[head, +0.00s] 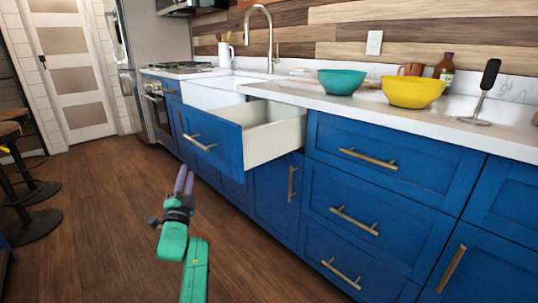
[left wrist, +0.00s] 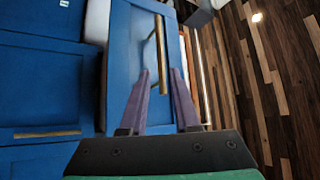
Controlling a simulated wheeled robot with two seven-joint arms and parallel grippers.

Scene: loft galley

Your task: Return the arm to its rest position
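My left gripper (head: 184,181), with two purple fingers, is in front of the pulled-out blue drawer (head: 222,147), below its brass handle (head: 198,143) in the head view. The fingers stand apart with nothing held between them. In the left wrist view the fingertips (left wrist: 160,75) point at the drawer front (left wrist: 132,55). The brass handle (left wrist: 162,50) shows between and beyond them, and the gripper appears clear of it. The drawer is open and the visible part of its inside looks empty. My right gripper is in neither view.
The counter (head: 300,95) carries a teal bowl (head: 342,81), a yellow bowl (head: 412,92), a brown bottle (head: 445,70) and a black-handled utensil (head: 487,80). Closed blue cabinets flank the drawer. Stools (head: 25,190) stand at the far left. The wooden floor (head: 115,215) between is clear.

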